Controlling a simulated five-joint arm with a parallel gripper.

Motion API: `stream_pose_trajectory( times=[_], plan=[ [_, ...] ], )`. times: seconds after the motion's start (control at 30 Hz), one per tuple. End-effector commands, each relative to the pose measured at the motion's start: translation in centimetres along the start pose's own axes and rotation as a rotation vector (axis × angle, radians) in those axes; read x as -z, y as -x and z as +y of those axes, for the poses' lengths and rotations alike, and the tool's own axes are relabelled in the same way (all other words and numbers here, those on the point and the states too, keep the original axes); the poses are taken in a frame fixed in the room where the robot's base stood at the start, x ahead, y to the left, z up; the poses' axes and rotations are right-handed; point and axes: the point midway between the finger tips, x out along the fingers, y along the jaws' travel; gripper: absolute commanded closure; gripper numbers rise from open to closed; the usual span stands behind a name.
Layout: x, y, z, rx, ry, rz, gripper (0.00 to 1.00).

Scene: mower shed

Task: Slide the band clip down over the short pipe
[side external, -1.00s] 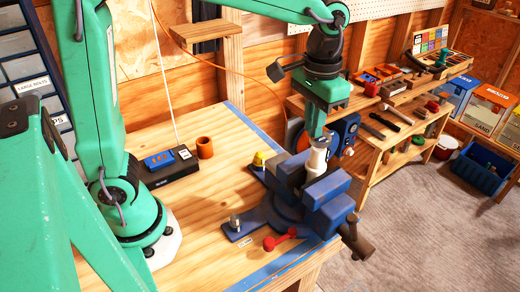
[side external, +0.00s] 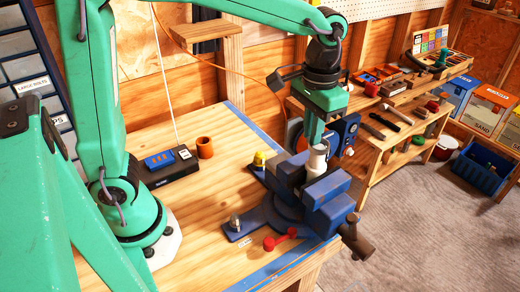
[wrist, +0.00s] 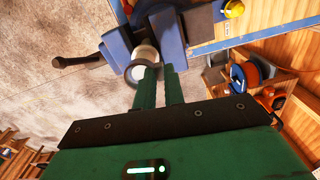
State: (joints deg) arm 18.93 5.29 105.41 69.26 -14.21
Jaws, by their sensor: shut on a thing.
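The short white pipe (side external: 317,162) stands upright in the blue vise (side external: 327,197) on the bench. It also shows beyond my fingertips in the wrist view (wrist: 147,54). My gripper (side external: 316,143) points down at the pipe's top, its fingers close together and shut on the band clip. In the wrist view my gripper (wrist: 160,70) has the clip (wrist: 127,73) as a thin dark ring at the fingertips, overlapping the pipe's end. The fingers hide part of the ring. I cannot tell how far it sits over the pipe.
An orange cup (side external: 205,147) and a dark box with a blue top (side external: 168,166) stand at the back of the bench. The bench front left of the vise is mostly clear.

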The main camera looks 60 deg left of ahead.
Motion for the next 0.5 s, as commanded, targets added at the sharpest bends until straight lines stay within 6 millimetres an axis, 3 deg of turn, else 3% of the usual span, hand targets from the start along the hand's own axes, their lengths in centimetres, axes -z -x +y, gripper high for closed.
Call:
stream_pose_trajectory(
  times=[0.03, 0.1, 0.2, 0.5],
  plan=[
    [-0.01, -0.12, 0.0, 0.0, 0.0, -0.001, 1.0],
    [-0.01, -0.13, 0.0, 0.0, 0.0, 0.0, 0.8],
    [-0.01, -0.16, 0.02, 0.0, 0.0, -0.001, 0.64],
    [-0.04, -0.17, 0.03, 0.001, -0.001, -0.003, 0.64]
  ],
)
